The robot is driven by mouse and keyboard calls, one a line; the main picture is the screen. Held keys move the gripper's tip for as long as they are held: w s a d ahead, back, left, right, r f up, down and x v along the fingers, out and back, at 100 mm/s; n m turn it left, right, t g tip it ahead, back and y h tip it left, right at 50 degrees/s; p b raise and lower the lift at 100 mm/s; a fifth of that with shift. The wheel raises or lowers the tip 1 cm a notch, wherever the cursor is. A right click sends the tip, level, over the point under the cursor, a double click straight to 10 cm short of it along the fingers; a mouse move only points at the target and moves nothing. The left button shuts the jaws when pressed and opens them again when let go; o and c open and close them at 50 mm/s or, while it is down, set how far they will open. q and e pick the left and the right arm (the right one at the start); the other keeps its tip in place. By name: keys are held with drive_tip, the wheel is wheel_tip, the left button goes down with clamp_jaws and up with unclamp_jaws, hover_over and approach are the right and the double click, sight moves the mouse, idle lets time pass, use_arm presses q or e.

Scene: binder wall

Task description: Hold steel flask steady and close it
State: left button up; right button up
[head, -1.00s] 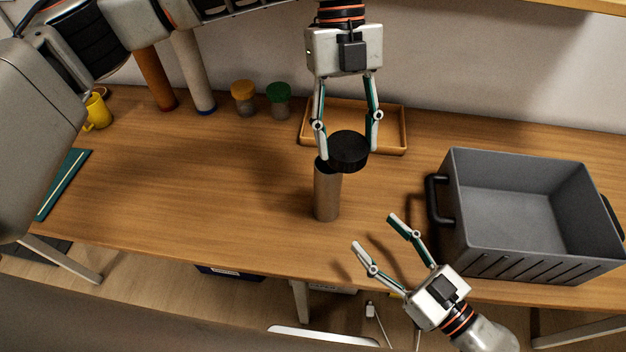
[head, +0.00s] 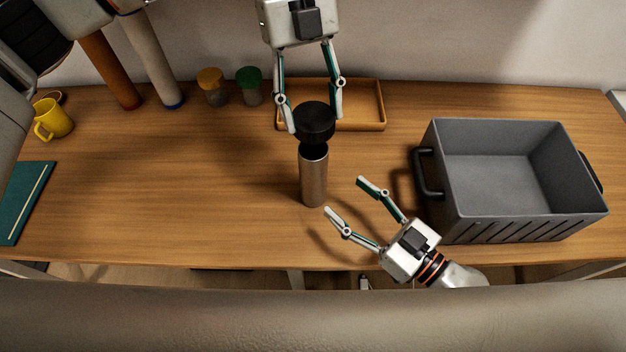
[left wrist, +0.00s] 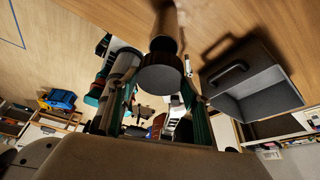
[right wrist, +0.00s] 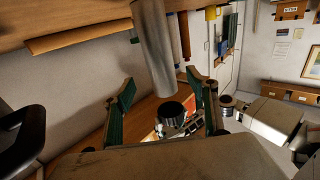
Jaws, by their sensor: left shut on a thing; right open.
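The steel flask (head: 313,180) stands upright on the table, its dark mouth open at the top. My left gripper (head: 313,118) is shut on the round black lid (head: 314,122) and holds it above the mouth. In the right wrist view a small gap shows between the lid (right wrist: 172,109) and the flask (right wrist: 153,45). The left wrist view shows the lid (left wrist: 160,76) in front of the flask (left wrist: 166,30). My right gripper (head: 344,195) is open and empty, just right of the flask, its fingers pointing toward it without touching.
A grey crate (head: 520,229) with black handles stands right of my right gripper. A wooden tray (head: 364,101) lies behind the flask. Jars with orange (head: 211,80) and green (head: 249,77) lids, a yellow mug (head: 55,118) and a teal book (head: 24,200) are left. The table between is clear.

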sight(323, 178)
drive_tip(key=x, duration=1)
drive_tip(key=shift+w+a, duration=0.2)
drive_tip(key=shift+w, duration=0.05)
clamp_jaws()
use_arm(q)
drive_tip(key=shift+f, duration=2.5)
